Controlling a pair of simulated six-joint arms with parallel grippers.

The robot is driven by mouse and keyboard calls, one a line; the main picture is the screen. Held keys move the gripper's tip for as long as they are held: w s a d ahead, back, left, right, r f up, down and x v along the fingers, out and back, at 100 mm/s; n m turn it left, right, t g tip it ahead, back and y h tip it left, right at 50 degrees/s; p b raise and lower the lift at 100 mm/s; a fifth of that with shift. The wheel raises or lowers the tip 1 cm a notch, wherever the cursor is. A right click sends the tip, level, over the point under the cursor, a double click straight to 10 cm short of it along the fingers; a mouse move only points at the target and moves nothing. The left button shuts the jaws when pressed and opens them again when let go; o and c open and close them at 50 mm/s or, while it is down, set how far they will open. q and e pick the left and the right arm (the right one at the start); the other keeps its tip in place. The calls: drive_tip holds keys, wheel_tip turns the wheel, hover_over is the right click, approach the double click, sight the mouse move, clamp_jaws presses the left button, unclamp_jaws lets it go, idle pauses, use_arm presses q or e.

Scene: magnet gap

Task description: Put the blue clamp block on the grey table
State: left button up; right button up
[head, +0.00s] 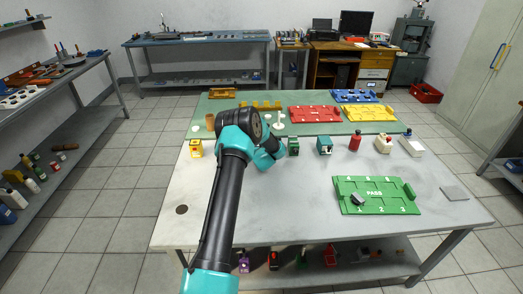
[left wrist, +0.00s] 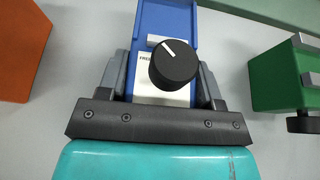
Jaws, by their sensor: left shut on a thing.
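The blue clamp block (left wrist: 165,22) is a blue body with a pale label plate and a black knob with a white mark. My left gripper (left wrist: 165,85) has its two fingers closed on either side of the block. In the head view my left gripper (head: 272,154) is over the grey table (head: 290,205), near the front edge of the green mat. The block cannot be made out there; my arm covers that spot. I cannot tell whether the block touches the table. My right gripper is not in view.
A green block (left wrist: 285,75) stands right of the held block, an orange thing (left wrist: 15,50) left. A green PASS tray (head: 375,207) lies front right. The table's front middle is clear.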

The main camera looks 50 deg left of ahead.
use_arm(q)
drive_tip(key=o, duration=1.1)
drive_tip(key=shift+f, duration=0.1)
drive_tip(key=shift+d+r, duration=0.15)
drive_tip(key=shift+r, duration=0.05)
drive_tip(key=v, duration=1.1)
drive_tip(key=shift+s+d+r, duration=0.2)
drive_tip(key=shift+s, duration=0.1)
